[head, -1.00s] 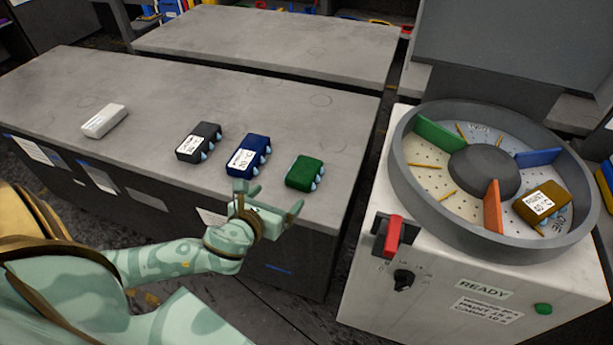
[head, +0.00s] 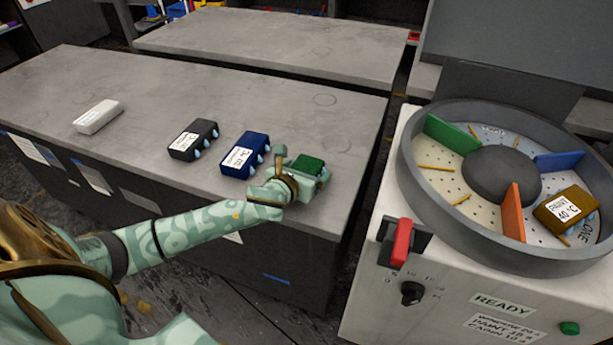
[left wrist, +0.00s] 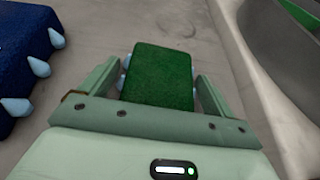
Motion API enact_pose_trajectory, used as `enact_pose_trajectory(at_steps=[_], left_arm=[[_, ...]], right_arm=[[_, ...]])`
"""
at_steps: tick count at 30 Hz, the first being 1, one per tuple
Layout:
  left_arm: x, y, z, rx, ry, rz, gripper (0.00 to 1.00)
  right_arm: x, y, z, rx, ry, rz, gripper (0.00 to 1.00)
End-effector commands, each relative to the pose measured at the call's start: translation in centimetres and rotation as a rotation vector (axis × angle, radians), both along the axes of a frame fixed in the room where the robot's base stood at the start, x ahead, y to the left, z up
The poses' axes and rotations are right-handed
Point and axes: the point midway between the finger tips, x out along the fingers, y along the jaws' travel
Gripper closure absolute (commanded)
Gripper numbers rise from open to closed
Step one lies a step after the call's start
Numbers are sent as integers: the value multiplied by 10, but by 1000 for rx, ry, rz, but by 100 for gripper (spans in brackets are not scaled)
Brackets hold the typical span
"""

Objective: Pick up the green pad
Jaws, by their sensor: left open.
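The green pad (head: 308,164) lies on the grey workbench (head: 225,75), near its front right corner. In the left wrist view the green pad (left wrist: 160,76) sits between the two fingers of my left gripper (left wrist: 156,85). The fingers stand open on either side of it, and pale blue drops show along its left side. In the head view my left gripper (head: 302,172) is at the pad, with the near part of the pad hidden by it. My right gripper is not in view.
A blue pad (head: 245,155) lies close to the left of my gripper. A black pad (head: 194,139) and a white block (head: 98,117) lie farther left. A round machine tray (head: 415,190) with coloured dividers and a brown pad (head: 566,209) stands to the right.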

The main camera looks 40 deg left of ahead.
Motion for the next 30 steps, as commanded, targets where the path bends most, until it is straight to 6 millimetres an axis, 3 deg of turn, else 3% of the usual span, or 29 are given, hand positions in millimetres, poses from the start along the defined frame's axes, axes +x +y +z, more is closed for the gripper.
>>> enact_pose_trajectory(at_steps=[6, 11, 12, 23, 30], left_arm=[[1, 0, 1, 0, 0, 0, 14], [1, 0, 1, -1, 0, 0, 58], [1, 0, 1, -1, 0, 0, 62], [0, 0, 8, -1, -2, 0, 62], [-2, -6, 49, -3, -8, -2, 62]], right_arm=[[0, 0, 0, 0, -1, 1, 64], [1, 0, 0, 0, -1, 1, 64], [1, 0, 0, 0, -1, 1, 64], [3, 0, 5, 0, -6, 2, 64], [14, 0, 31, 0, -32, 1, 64]])
